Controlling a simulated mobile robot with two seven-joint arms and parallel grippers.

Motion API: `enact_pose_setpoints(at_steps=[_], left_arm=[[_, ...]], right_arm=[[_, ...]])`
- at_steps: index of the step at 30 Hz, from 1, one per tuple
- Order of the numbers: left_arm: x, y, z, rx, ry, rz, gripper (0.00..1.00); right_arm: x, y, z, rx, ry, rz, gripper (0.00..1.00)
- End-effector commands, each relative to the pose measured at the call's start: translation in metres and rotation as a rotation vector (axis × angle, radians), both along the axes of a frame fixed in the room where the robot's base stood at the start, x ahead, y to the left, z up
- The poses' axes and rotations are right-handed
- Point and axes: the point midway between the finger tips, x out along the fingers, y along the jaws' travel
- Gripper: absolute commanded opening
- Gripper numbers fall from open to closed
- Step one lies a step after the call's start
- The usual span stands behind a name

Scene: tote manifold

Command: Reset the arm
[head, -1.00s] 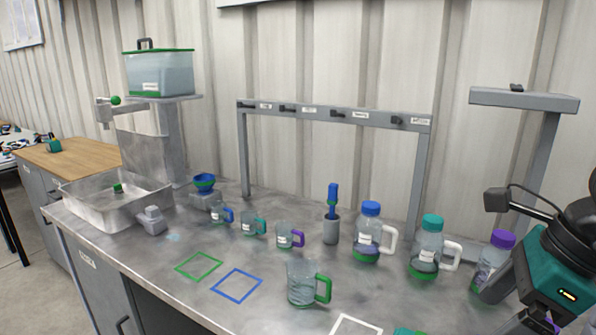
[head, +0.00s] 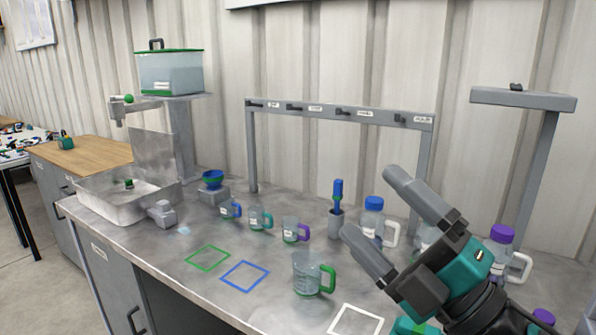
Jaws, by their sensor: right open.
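My right gripper (head: 384,224) comes in from the lower right of the head view. Its two grey fingers are spread apart, with nothing between them. It is above the bench (head: 200,285), in front of the jugs at the right. One finger partly covers the blue-lidded jug (head: 372,222), and the gripper hides most of the jug beside it. A clear measuring cup with a green handle (head: 307,273) stands on the bench just left of the gripper. My left gripper is out of the picture.
A purple-lidded jug (head: 501,247) stands close behind the right gripper. Small cups (head: 260,218) stand in a row near a grey holder (head: 335,224). A grey rack (head: 340,114) stands behind. A metal sink (head: 125,205) is at left. Green (head: 190,263) and blue (head: 226,279) outlined squares are empty.

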Motion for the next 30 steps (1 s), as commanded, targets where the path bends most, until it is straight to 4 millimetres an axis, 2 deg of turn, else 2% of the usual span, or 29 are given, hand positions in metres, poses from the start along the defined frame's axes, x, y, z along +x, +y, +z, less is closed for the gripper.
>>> enact_pose_setpoints(at_steps=[3,5,7,10,12,15,18,21,28,29,30], left_arm=[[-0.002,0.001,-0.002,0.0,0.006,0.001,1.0],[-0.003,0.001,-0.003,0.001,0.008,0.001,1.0],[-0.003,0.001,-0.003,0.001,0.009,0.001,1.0],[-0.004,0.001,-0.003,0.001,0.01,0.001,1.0],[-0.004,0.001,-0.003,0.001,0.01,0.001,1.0],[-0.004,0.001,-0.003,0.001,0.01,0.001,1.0],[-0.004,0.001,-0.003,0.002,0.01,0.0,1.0],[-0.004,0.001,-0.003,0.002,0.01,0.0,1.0],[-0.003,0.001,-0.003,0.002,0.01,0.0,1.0],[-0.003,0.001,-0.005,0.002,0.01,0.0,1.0],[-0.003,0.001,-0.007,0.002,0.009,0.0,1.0]], right_arm=[[0.025,-0.04,-0.044,0.247,0.321,-0.182,0.94],[0.031,-0.06,-0.076,0.352,0.49,-0.278,0.94],[0.029,-0.081,-0.12,0.462,0.693,-0.391,0.94],[0.009,-0.104,-0.189,0.592,0.994,-0.55,0.94],[-0.013,-0.113,-0.23,0.656,1.18,-0.645,0.94],[-0.046,-0.119,-0.272,0.712,1.387,-0.748,0.94],[-0.078,-0.121,-0.302,0.748,1.554,-0.828,0.94],[-0.107,-0.12,-0.324,0.771,1.694,-0.893,0.94],[-0.176,-0.113,-0.357,0.801,1.985,-1.02,0.94],[-0.176,-0.112,-0.362,0.803,1.993,-1.018,0.94],[-0.169,-0.112,-0.368,0.808,1.968,-0.998,0.94]])
